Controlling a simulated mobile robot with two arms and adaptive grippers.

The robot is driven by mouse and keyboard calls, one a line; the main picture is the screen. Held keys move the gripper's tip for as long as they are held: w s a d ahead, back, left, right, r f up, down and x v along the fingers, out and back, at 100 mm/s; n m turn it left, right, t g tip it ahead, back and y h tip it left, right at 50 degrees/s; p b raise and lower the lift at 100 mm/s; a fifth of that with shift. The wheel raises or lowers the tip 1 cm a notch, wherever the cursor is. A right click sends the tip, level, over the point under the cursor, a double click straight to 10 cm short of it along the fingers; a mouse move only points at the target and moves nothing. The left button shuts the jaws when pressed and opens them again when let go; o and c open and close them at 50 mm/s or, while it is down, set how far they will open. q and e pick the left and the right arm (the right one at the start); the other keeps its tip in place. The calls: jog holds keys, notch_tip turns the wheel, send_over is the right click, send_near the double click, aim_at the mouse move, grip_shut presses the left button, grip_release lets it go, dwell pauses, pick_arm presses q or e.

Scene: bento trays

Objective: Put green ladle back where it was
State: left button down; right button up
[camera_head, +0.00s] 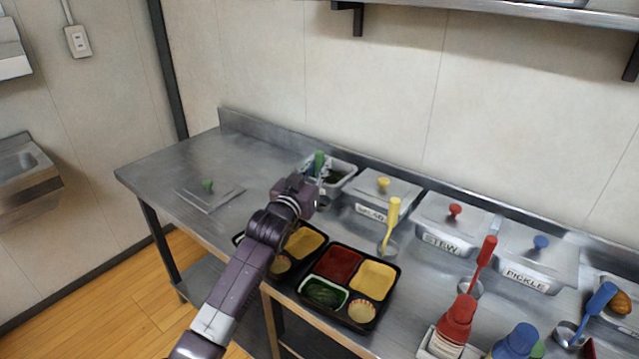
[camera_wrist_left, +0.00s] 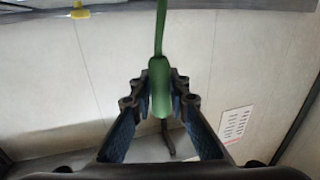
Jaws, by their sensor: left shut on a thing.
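My left gripper (camera_head: 312,190) is shut on the green ladle (camera_head: 319,162), whose handle stands nearly upright in front of the open steel container (camera_head: 345,182). In the left wrist view the green handle (camera_wrist_left: 159,75) sits between the fingers of the same gripper (camera_wrist_left: 160,103). The ladle's bowl is mostly hidden, so I cannot tell whether it touches the counter. The open container holds something dark green. Its likely lid, a flat steel plate (camera_head: 222,197) with a green knob (camera_head: 208,185), lies on the counter to the left. My right gripper is not in view.
Bento trays (camera_head: 385,310) with filled compartments lie at the counter's front edge. Lidded containers (camera_head: 448,222) line the back. A yellow ladle (camera_head: 392,217), a red ladle (camera_head: 487,249) and a blue ladle (camera_head: 599,299) stand before them. The counter's left end is mostly clear.

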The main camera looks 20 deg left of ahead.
pick_arm(q)
jog(key=shift+f, duration=2.5)
jog(key=c, duration=1.8)
grip_release()
jog(key=shift+c, duration=0.2)
jog(key=shift+r, duration=0.2)
jog(key=shift+s+f, duration=0.15)
jog(key=shift+s, duration=0.15)
jog(key=s+a, duration=0.1)
jog(key=s, duration=1)
jog(key=shift+s, duration=0.2)
